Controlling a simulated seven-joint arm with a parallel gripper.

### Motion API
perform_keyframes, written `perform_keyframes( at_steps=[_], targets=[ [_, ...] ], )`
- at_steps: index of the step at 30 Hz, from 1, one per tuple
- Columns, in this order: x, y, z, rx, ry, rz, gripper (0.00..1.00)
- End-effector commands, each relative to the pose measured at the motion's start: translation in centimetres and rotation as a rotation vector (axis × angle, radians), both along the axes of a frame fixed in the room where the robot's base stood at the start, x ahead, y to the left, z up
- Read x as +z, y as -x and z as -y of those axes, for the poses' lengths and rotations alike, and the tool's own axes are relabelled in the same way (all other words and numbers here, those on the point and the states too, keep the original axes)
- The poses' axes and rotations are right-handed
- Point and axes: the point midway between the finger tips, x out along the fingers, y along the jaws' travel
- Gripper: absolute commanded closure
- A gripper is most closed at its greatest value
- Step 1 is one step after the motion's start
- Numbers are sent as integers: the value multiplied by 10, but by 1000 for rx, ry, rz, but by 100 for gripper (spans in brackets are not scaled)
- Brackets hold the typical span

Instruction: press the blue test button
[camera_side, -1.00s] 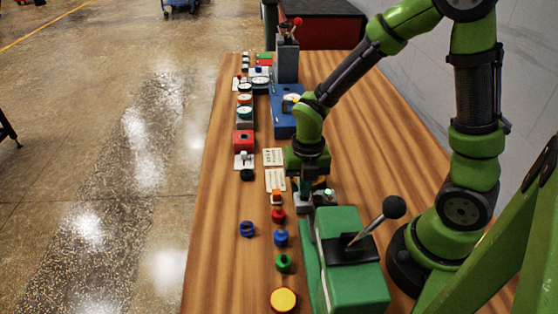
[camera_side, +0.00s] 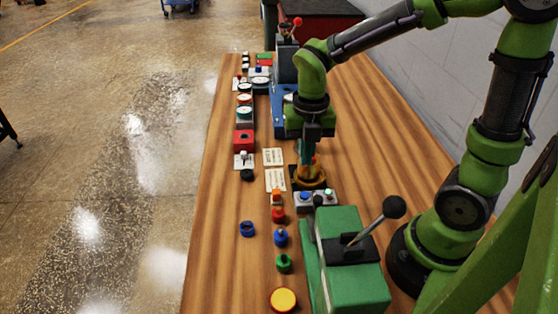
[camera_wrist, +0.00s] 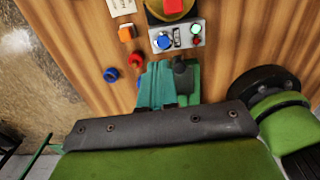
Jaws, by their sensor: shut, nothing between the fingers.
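A blue round button (camera_side: 305,196) sits on a small grey panel (camera_side: 317,202) behind the green lever box. My gripper (camera_side: 307,165) is shut and empty, pointing down. In the side view it appears above and beyond the panel, over a dark yellow round base with a red top. In the wrist view the teal fingers (camera_wrist: 157,70) are together, and their tips appear just below the blue button, apart from it.
The green box (camera_side: 345,265) with a black-knobbed lever stands in front of the panel. Orange and red buttons (camera_side: 278,214), a blue one (camera_side: 281,237) and a blue ring (camera_side: 247,229) lie to the left. The wooden table is clear on the right beyond the panel.

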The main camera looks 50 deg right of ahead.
Motion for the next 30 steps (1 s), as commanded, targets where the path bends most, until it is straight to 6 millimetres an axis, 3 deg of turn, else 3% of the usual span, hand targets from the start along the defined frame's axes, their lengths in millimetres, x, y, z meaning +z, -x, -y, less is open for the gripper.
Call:
perform_keyframes(
  at_steps=[3,9,30],
  targets=[
    [21,-1,0,1,1,5,100],
    [36,0,0,1,-1,2,100],
    [37,0,0,-19,-1,2,100]
  ],
)
